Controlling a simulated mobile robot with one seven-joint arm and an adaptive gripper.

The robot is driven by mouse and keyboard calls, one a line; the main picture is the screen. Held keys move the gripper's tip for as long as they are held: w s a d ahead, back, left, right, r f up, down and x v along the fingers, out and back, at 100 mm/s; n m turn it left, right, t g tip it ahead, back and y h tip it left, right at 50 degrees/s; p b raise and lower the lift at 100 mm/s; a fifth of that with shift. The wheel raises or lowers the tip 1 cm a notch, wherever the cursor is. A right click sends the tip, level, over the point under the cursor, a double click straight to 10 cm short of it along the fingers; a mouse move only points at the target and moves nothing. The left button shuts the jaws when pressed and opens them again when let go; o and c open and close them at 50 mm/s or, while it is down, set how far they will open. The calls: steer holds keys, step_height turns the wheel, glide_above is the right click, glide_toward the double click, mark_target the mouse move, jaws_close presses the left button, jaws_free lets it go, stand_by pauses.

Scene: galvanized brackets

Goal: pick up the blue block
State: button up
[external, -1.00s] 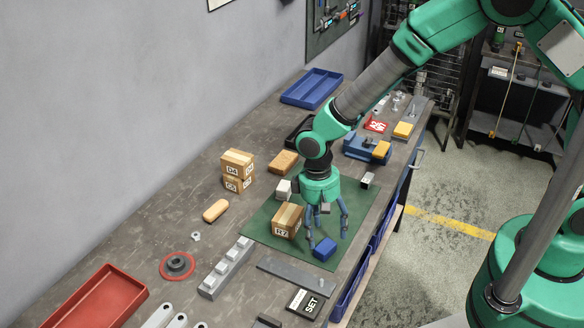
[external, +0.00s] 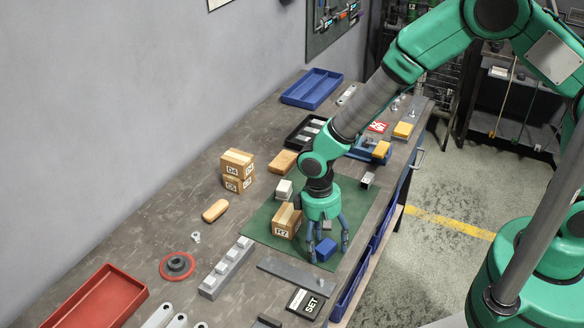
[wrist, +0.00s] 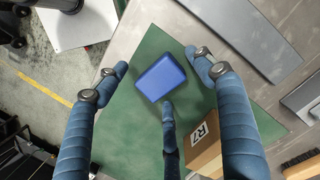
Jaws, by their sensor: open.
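The blue block (external: 326,249) lies on the green mat (external: 262,228) near the front edge of the bench. In the wrist view the blue block (wrist: 160,78) shows whole, beyond the fingertips. My gripper (external: 325,250) points down just above the block, with its fingers spread around it and nothing between them. In the wrist view my gripper (wrist: 160,82) has two blue fingers on the sides and a third below the block; none clearly touches it.
A cardboard box marked R7 (external: 287,221) stands close left of my gripper, and it also shows in the wrist view (wrist: 205,150). A grey flat bar (external: 297,275) lies in front. A white block (external: 284,190) sits behind the box. Open floor lies right of the bench.

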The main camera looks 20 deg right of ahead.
mark_target(326, 247)
steer(key=shift+c, duration=0.5)
steer(key=c, duration=1.4)
steer(key=shift+r, duration=0.15)
steer(key=shift+r, duration=0.6)
step_height(326, 247, up, 2)
steer(key=shift+r+p, duration=0.1)
steer(key=shift+p, duration=0.25)
steer(key=s+d, duration=0.3)
steer(key=d, duration=0.1)
steer(key=s+d+r, duration=0.1)
steer(key=s+d, duration=0.2)
steer(key=d, duration=0.1)
steer(key=s+d+p, duration=0.1)
steer(key=s+d, duration=0.2)
steer(key=d, duration=0.2)
steer(key=shift+d+r, duration=0.1)
steer(key=shift+r, duration=0.1)
